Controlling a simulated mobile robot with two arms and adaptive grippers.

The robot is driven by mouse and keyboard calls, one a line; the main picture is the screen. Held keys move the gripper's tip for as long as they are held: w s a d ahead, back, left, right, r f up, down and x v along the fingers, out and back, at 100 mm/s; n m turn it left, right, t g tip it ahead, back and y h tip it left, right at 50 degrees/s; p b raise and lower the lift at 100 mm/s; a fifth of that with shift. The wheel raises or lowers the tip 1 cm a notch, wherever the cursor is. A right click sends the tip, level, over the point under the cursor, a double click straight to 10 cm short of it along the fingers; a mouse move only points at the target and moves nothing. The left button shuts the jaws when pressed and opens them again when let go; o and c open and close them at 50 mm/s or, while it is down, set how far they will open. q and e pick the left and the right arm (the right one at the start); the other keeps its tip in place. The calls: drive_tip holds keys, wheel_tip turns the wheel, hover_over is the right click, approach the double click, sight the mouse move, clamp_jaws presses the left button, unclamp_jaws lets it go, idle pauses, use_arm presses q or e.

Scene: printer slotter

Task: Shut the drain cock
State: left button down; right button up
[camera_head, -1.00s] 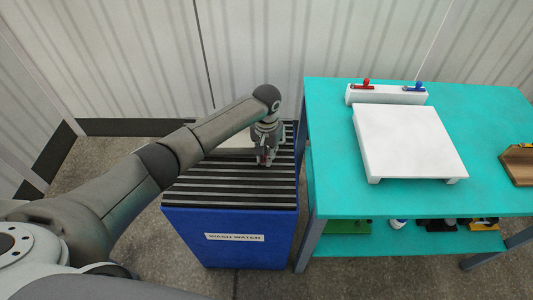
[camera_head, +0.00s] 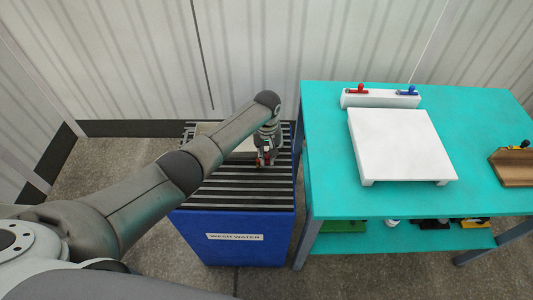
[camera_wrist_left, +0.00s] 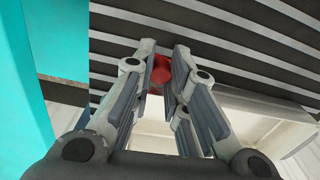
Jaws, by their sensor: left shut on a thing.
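My left gripper (camera_head: 264,163) points down over the black slatted top of the blue bin marked WASH WATER. It is shut on a small red knob (camera_wrist_left: 161,69), which shows between the fingertips in the left wrist view. The fingers hide most of the knob, so I cannot tell how its handle is turned. A white box or basin (camera_wrist_left: 268,118) lies beside the gripper in the wrist view, partly hidden by the fingers. My right gripper does not show.
The blue bin (camera_head: 236,250) stands left of a turquoise table (camera_head: 340,195). On the table are a white platform (camera_head: 402,140), a white block (camera_head: 380,100) with red and blue levers, and a brown piece (camera_head: 515,170) at right. Several items lie on the lower shelf.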

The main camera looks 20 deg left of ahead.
sight(267, 156)
use_arm(q)
drive_tip(key=c, duration=1.4)
unclamp_jaws()
drive_tip(key=shift+o, duration=0.2)
drive_tip(key=shift+r, duration=0.1)
wheel_tip(267, 156, up, 12)
